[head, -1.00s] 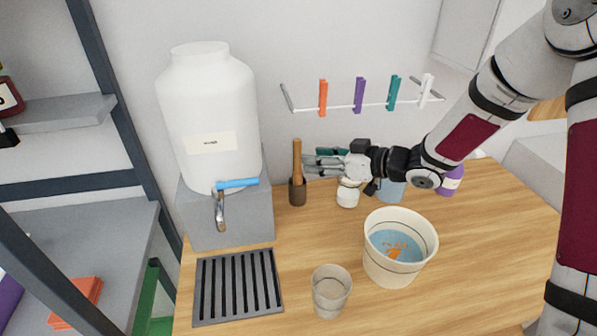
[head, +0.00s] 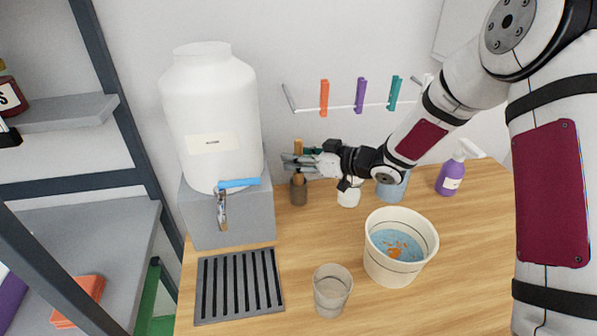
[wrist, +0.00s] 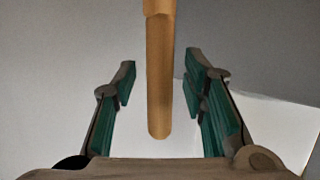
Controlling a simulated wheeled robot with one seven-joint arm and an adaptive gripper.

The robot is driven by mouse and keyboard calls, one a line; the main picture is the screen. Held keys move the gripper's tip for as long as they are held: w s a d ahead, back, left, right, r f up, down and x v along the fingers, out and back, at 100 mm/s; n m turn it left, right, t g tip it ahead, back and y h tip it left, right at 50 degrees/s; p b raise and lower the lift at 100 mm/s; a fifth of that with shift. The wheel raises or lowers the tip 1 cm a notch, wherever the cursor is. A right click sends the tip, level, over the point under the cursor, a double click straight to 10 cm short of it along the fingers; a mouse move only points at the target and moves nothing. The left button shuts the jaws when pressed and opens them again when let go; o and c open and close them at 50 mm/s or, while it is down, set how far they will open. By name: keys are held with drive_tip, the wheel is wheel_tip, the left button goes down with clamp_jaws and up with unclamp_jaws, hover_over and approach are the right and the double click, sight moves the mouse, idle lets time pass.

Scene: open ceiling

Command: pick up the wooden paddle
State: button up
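The wooden paddle (head: 297,146) stands upright in a small dark brown holder (head: 298,193) by the wall, right of the big white dispenser. My gripper (head: 286,163) is level at the paddle's upper part and hides some of its shaft in the head view. In the wrist view the paddle (wrist: 160,85) shows as a light wooden shaft between the two green-padded fingers. There are gaps on both sides, so the fingers are open and do not hold it.
A white dispenser (head: 212,115) with a blue-handled tap stands close on the left. A white jar (head: 348,195), a blue cup (head: 392,188) and a purple spray bottle (head: 451,177) stand right. In front are a bucket (head: 400,272), a clear glass (head: 332,290) and a slotted tray (head: 240,285).

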clamp_jaws()
